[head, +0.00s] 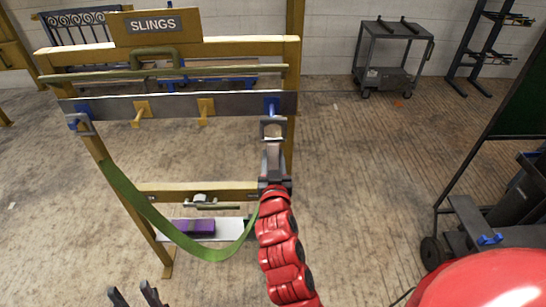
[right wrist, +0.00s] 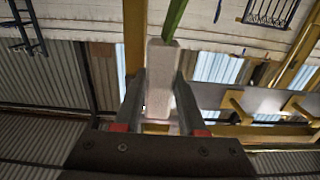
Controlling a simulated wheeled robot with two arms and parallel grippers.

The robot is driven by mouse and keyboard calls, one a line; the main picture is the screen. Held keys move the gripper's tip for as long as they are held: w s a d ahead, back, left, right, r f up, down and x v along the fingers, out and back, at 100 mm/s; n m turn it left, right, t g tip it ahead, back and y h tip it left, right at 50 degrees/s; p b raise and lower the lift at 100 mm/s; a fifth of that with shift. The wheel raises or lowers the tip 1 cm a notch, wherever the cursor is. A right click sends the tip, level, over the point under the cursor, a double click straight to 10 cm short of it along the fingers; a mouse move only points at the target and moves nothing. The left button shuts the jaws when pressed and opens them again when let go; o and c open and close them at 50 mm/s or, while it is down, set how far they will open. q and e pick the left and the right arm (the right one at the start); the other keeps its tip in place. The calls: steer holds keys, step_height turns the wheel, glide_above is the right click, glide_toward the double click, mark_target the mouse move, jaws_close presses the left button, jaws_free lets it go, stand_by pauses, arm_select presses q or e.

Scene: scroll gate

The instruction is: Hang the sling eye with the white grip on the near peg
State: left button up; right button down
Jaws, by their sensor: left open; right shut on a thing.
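My right gripper (head: 273,158) is shut on the white grip (right wrist: 159,78) of the green sling (head: 180,232). The sling eye (head: 264,130) at this end is a grey metal loop above the gripper. It is just below the right blue peg (head: 272,104) in the picture; I cannot tell whether it touches the peg. The sling's other eye (head: 80,123) hangs on the left blue peg (head: 73,119), and the green strap sags between the two ends. My left gripper (head: 134,294) is open and empty at the bottom edge of the head view.
The yellow frame with the SLINGS sign (head: 153,26) carries a grey rail (head: 175,104) with two yellow pegs (head: 143,110) between the blue ones. A purple block (head: 193,226) lies on a low white shelf. A grey cart (head: 388,60) stands far back.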

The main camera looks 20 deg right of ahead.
steer(key=shift+b+v, duration=0.8)
steer(key=shift+v, duration=0.65)
steer(key=shift+b+v, duration=0.45)
steer(key=shift+v, duration=0.55)
